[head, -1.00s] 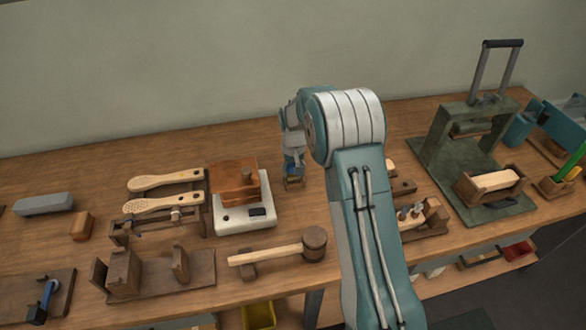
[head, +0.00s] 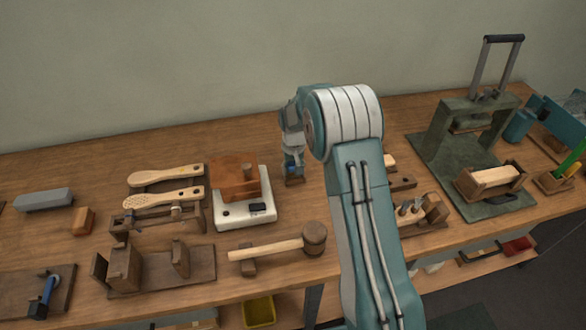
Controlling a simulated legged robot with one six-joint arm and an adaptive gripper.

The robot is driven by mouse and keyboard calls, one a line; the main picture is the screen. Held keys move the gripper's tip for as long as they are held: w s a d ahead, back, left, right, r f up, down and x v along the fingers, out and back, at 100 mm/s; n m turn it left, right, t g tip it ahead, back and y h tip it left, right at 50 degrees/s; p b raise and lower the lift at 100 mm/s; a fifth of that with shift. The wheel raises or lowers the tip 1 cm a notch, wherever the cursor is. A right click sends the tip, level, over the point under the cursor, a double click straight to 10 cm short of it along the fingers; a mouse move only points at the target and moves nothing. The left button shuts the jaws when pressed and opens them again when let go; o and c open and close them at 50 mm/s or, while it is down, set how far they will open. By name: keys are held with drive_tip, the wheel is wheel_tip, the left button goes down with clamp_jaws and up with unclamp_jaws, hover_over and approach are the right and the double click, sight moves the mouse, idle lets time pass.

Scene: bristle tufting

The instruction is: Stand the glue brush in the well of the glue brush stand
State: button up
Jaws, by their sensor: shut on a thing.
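My gripper (head: 293,163) is small in the head view, pointing down at the back middle of the bench, just right of the white scale. It is shut on a thin thing, which I take to be the glue brush; the fingers and bench clutter hide most of it. A small dark brown wooden block (head: 294,181), which looks like the glue brush stand, sits on the bench directly under the gripper. Its well cannot be made out. I cannot tell whether the brush is inside the well or above it.
The white scale (head: 232,216) with a brown wooden block (head: 234,180) on it stands close left of the gripper. A mallet (head: 313,238) lies in front. Two wooden brush handles (head: 160,198) lie farther left. A green press (head: 470,150) stands right. The bench behind the gripper is clear.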

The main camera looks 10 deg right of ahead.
drive_tip(key=shift+f, duration=0.15)
drive_tip(key=o, duration=1.2)
drive_tip(key=shift+o, duration=0.2)
drive_tip(key=shift+r, duration=3.55)
